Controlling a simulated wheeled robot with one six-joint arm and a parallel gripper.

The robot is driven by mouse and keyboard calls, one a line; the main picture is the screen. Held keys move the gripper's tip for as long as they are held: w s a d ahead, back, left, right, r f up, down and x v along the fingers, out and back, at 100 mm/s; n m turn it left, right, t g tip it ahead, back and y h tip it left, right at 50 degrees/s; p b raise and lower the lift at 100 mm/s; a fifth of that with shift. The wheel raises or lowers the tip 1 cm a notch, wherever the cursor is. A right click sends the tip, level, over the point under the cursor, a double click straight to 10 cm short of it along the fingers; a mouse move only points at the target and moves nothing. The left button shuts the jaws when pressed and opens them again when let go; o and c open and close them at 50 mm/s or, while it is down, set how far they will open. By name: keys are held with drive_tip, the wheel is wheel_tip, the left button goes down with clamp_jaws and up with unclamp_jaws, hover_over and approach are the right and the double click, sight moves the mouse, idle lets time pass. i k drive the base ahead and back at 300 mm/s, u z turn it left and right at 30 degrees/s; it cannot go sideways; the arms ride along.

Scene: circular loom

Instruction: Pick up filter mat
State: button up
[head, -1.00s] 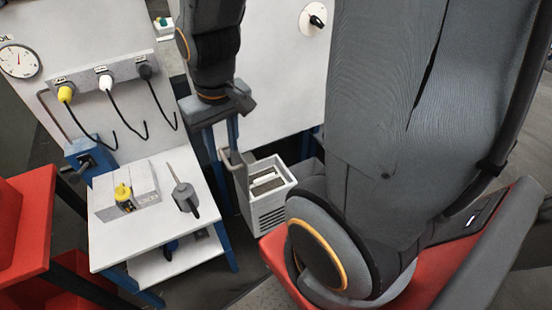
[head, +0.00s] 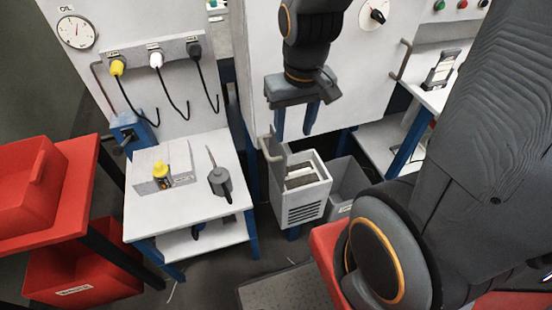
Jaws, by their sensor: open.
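A grey upright handle (head: 273,150) rises at the box's left rim. A grey bin (head: 347,182) stands right of the box. The white table (head: 150,212) holds a yellow-topped item (head: 161,171) and a grey can (head: 221,183). A white panel is close behind my gripper.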

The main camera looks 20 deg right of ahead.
sight(299, 175)
drive_tip(key=u, duration=1.25)
drive_tip(key=k, duration=0.7)
drive_tip(key=z, duration=0.85)
drive_tip(key=i, duration=0.45)
drive_tip(key=u, duration=0.15)
